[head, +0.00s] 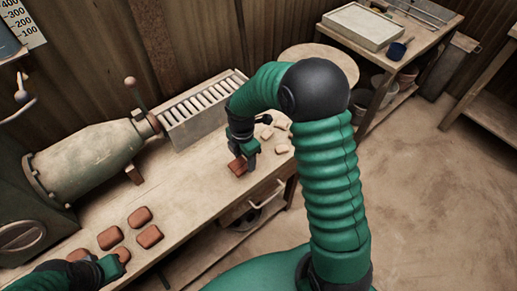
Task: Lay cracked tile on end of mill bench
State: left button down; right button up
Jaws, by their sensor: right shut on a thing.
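My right gripper (245,162) points down over the right part of the wooden mill bench (190,188). It is shut on a reddish-brown tile (236,167), low over the bench top. I cannot tell whether the tile touches the wood, and any crack is too small to make out. Several similar red tiles (149,237) lie on the bench at the lower left. My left gripper (117,264) is low at the bottom left, right by one of these tiles (123,254). Its fingers are too hidden to show whether they are open or shut.
A grey-green mill (90,158) and a slatted rack (200,108) stand along the back of the bench. Several pale chips (281,149) lie near its right end. A round board (320,64) and a side table with a white tray (362,27) are beyond. The floor at right is clear.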

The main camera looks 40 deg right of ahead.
jog(key=w+d, duration=0.1)
jog(key=d, duration=0.1)
jog(key=w+d, duration=0.1)
jog(key=d, duration=0.2)
jog(key=w+d+f, duration=0.1)
jog(key=d, duration=0.1)
jog(key=shift+w+d, duration=0.2)
jog(key=shift+w, duration=0.2)
jog(key=f, duration=0.2)
jog(key=shift+a+f+b, duration=0.2)
jog(key=shift+f+b, duration=0.1)
jog(key=shift+b, duration=0.1)
jog(key=shift+f, duration=0.35)
jog(key=shift+f, duration=0.1)
jog(key=o, duration=1.4)
jog(key=shift+d, duration=0.1)
